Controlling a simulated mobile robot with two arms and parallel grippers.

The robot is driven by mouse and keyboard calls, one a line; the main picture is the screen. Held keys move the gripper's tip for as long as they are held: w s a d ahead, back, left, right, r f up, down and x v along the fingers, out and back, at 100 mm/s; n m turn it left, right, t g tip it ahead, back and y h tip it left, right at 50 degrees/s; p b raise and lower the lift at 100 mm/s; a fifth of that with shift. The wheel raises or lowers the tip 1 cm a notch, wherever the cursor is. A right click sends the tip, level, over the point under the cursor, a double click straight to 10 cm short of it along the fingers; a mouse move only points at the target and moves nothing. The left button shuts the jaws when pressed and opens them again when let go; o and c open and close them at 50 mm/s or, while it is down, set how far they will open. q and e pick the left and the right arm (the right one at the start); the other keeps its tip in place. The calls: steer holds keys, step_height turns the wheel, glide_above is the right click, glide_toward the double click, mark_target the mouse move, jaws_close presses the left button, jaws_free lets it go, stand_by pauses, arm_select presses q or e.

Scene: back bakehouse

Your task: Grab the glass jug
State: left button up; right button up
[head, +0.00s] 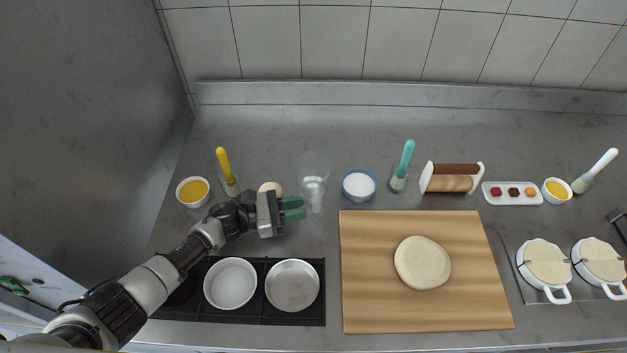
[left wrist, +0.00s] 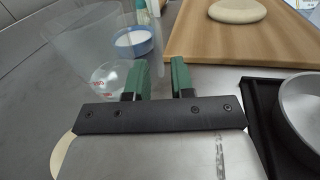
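The glass jug (head: 313,172) is clear and stands on the grey worktop, left of a blue-rimmed bowl. In the left wrist view the clear jug (left wrist: 92,48) with red markings stands just beyond and left of the fingers. My left gripper (head: 303,209) has green fingers, spread apart with nothing between them. It is low over the worktop, close to the near left side of the jug. The fingers also show in the left wrist view (left wrist: 158,78). I cannot tell whether one finger touches the jug. My right gripper is not in view.
The blue-rimmed bowl (head: 359,185) stands close right of the jug. A pale round thing (head: 269,187) sits behind my gripper. A wooden board (head: 375,308) with dough (head: 422,262) lies to the right. Pans (head: 292,286) stand in front. The worktop behind the jug is clear.

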mark_target(317, 211)
arm_select(q)
steer(key=shift+w+d+r+p, duration=0.2)
steer(key=shift+d+p, duration=0.1)
steer(key=shift+d, duration=0.1)
steer(key=p+x, duration=0.1)
steer(key=x, duration=0.2)
steer(key=shift+f, duration=0.1)
steer(key=shift+w+d+f+p, duration=0.1)
steer(key=shift+d+p, duration=0.2)
steer(key=shift+d, duration=0.3)
jaws_close()
